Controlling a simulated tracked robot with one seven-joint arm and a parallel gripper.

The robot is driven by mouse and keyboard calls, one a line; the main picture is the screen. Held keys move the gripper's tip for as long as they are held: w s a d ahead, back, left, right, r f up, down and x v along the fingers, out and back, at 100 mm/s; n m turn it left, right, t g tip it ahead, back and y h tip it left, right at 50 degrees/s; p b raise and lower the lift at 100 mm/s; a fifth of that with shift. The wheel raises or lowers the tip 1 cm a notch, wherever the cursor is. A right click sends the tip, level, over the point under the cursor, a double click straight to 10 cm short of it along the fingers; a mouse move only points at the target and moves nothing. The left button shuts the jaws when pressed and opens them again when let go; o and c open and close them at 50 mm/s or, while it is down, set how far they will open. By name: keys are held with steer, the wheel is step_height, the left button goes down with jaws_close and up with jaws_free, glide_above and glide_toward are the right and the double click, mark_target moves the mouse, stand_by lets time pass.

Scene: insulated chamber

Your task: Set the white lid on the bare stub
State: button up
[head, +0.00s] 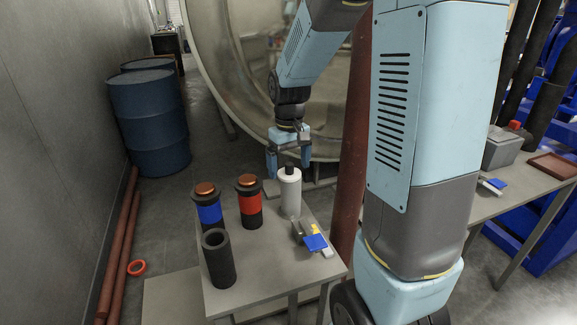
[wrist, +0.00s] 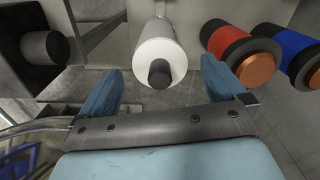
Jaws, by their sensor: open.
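A white cylinder (head: 290,196) with a dark knob (head: 290,170) on top, which I take as the white lid, stands upright at the back right of the small grey table. A dark, open-topped hollow tube (head: 219,262), apparently the bare stub, stands upright at the table's front left. My gripper (head: 288,158) is open and empty, just above and behind the white cylinder. In the wrist view the white top (wrist: 160,54) and knob (wrist: 160,74) show between the open fingers (wrist: 162,72), apart from both. I cannot make out the hollow tube in the wrist view.
A blue-banded cylinder (head: 209,214) and a red-banded cylinder (head: 249,208), both copper-topped, stand left of the white one. A blue-and-yellow object (head: 315,242) lies at the table's right edge. A red-brown pipe (head: 352,150) rises right of the table.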

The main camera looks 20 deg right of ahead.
step_height(320, 180, up, 13)
stand_by(0.4)
steer(key=s+r+m+t, duration=0.2)
steer(key=s+t, duration=0.3)
steer(key=s, duration=1.4)
steer(key=shift+s+a+r+t, duration=0.15)
steer(key=shift+s+r+t, duration=0.15)
steer(key=shift+t, duration=0.1)
